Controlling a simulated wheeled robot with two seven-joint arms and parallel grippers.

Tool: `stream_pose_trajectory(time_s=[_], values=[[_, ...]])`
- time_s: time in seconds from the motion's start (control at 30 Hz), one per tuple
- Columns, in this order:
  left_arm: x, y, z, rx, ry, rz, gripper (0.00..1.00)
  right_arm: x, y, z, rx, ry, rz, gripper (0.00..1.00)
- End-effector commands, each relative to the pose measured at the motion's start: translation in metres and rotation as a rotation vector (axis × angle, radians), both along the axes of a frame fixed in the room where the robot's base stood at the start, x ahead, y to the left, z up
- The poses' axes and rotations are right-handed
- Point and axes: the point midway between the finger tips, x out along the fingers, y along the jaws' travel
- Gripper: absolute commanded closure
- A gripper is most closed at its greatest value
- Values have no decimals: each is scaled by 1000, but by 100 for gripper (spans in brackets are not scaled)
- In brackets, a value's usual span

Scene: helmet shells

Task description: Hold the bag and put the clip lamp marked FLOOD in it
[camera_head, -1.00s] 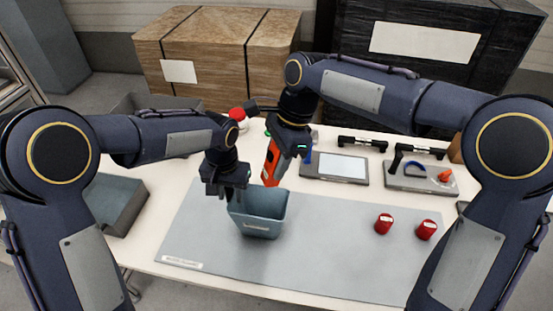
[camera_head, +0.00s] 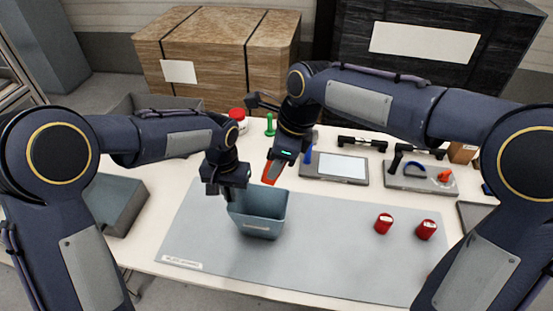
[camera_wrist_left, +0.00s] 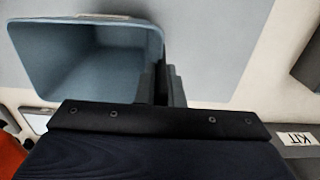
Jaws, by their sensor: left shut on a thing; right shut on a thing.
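The bag (camera_head: 262,222) is a blue-grey, open-topped container standing upright on the grey mat. My left gripper (camera_head: 229,194) is shut on its left rim. In the left wrist view the bag (camera_wrist_left: 85,65) shows its opening, with nothing seen in the visible part of its inside, and the left fingers (camera_wrist_left: 163,85) are at its wall. My right gripper (camera_head: 279,160) is shut on an orange-red thing (camera_head: 273,173), likely the clip lamp, held just above the bag's back rim. Its marking cannot be read, and the gripper hides part of it.
Two red labelled cylinders (camera_head: 383,223) (camera_head: 426,230) stand on the mat (camera_head: 330,250) at right. Behind are a red-lidded jar (camera_head: 238,115), a green piece (camera_head: 270,126), a flat panel (camera_head: 335,168) and a tool tray (camera_head: 420,180). A grey bin (camera_head: 115,205) is at left.

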Motion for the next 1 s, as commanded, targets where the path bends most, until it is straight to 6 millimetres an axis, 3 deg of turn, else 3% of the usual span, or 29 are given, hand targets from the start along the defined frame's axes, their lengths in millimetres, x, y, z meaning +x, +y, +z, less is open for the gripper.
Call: stream_pose_trajectory(time_s=[0.4, 0.8, 1.0], values=[[0, 1, -1, 2, 1, 0, 100, 0, 2, 0, 1, 0, -41, 88], [0, 1, -1, 3, 2, 0, 100, -4, 29, 0, 0, 0, -39, 88], [0, 1, -1, 3, 2, -1, 100, -4, 31, 0, 1, 0, -40, 88]])
